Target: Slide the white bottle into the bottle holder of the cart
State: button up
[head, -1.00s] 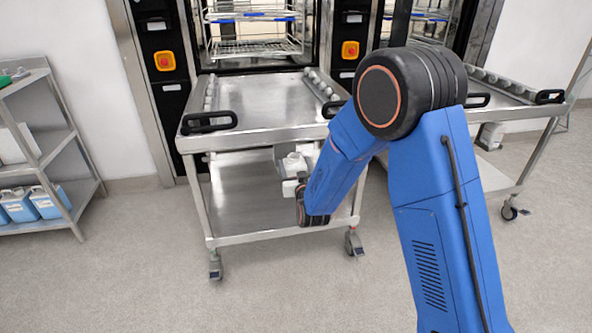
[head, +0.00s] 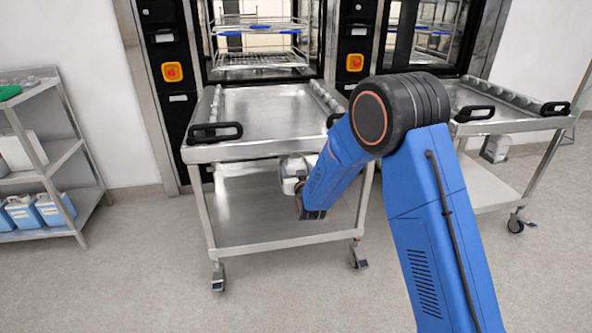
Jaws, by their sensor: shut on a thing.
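The steel cart (head: 222,153) stands in front of me with a flat top tray and a lower shelf. The white bottle (head: 294,166) is just under the front edge of the top tray, right of the cart's middle. My gripper (head: 291,184) is at the bottle, shut on it; the fingers are small and partly hidden by my blue arm.
Washers with racks stand behind both carts. A grey shelf (head: 62,150) with blue canisters (head: 22,212) is at the left. The floor in front is clear.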

jog(key=x, duration=0.7)
dwell(0.4)
jog(key=shift+w+a+f, duration=0.1)
jog(key=shift+w, duration=0.15)
dwell(0.6)
jog(key=shift+f, duration=0.7)
dwell(0.8)
jog(key=o, duration=1.1)
jog(key=shift+o, duration=0.2)
